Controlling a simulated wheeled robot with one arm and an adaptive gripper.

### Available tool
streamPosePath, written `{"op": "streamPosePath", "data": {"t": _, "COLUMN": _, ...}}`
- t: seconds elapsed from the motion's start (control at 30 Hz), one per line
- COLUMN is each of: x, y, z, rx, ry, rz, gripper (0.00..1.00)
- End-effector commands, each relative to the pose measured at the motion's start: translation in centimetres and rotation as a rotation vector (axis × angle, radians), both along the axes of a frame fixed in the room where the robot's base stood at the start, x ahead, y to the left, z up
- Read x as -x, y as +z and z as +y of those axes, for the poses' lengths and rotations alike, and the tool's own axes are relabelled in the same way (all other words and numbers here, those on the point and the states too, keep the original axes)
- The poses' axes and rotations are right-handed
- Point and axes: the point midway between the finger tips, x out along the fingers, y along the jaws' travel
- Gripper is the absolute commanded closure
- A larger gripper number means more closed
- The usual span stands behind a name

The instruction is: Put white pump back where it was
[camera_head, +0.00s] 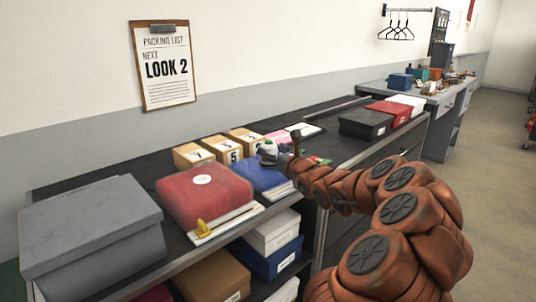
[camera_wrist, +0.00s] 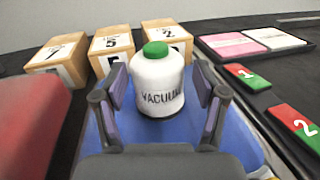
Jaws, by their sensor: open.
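The white pump (camera_wrist: 158,85) is a white bottle-like body with a green cap and the word VACUUM on it. It stands upright on a blue surface (camera_wrist: 226,140), which is the blue box or folded item (camera_head: 262,178) in the head view. The pump also shows small in the head view (camera_head: 268,150). My gripper (camera_wrist: 160,100) is open, with one finger on each side of the pump's near side. Gaps show between the fingers and the pump. In the head view, my gripper (camera_head: 284,155) is just right of the pump, partly hidden by my arm.
Numbered wooden boxes (camera_wrist: 112,46) stand behind the pump. A red box (camera_head: 203,194) is close on the left. Red-green numbered tiles (camera_wrist: 247,76) and a tray with pink and white cards (camera_wrist: 240,45) lie right. A grey box (camera_head: 90,225) sits far left.

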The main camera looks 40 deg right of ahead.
Motion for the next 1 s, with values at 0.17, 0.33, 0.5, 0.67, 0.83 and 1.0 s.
{"op": "streamPosePath", "data": {"t": 0.17, "x": -1.3, "y": -0.3, "z": 0.0, "rx": 0.0, "ry": 0.004, "rz": 0.005, "gripper": 0.29}}
{"op": "streamPosePath", "data": {"t": 0.33, "x": -3.0, "y": -0.3, "z": -0.5, "rx": 0.004, "ry": 0.003, "rz": 0.002, "gripper": 0.29}}
{"op": "streamPosePath", "data": {"t": 0.5, "x": -4.5, "y": -0.4, "z": -1.1, "rx": 0.002, "ry": 0.001, "rz": 0.003, "gripper": 0.29}}
{"op": "streamPosePath", "data": {"t": 0.67, "x": -5.1, "y": -0.4, "z": -1.4, "rx": -0.001, "ry": -0.001, "rz": 0.002, "gripper": 0.29}}
{"op": "streamPosePath", "data": {"t": 0.83, "x": -5.1, "y": -0.4, "z": -1.4, "rx": 0.0, "ry": -0.001, "rz": 0.001, "gripper": 0.29}}
{"op": "streamPosePath", "data": {"t": 1.0, "x": -5.1, "y": -0.4, "z": -1.4, "rx": 0.0, "ry": -0.001, "rz": 0.0, "gripper": 0.41}}
